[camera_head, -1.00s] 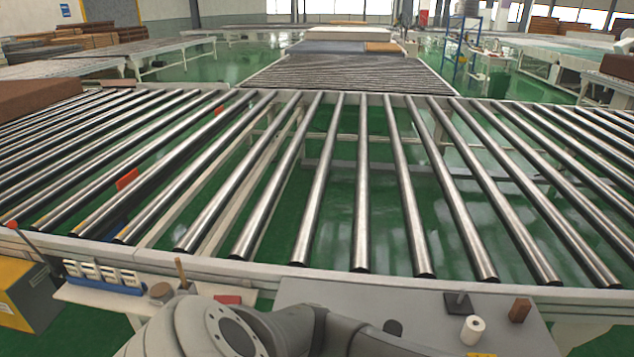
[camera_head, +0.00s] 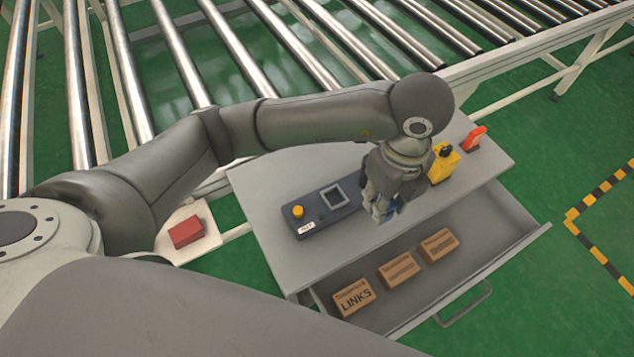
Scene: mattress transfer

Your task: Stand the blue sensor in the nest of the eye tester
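The eye tester appears to be the dark blue-grey box (camera_head: 312,213) on the grey desk, with a yellow button, a small white label and a square frame (camera_head: 335,196) that may be its nest. My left gripper (camera_head: 382,213) points down over the desk just right of this box. A small blue patch (camera_head: 391,209), probably the blue sensor, shows at its fingertips. The rest of it is hidden by the gripper, and I cannot tell whether the fingers are closed on it. My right gripper is not in view.
The desk (camera_head: 270,240) has an open front drawer (camera_head: 500,225) with several brown boxes, one marked LINKS (camera_head: 352,297). A yellow device (camera_head: 443,163) and an orange-red item (camera_head: 475,138) stand at the right. A red block (camera_head: 186,232) lies on a side shelf. A roller conveyor (camera_head: 250,60) runs behind.

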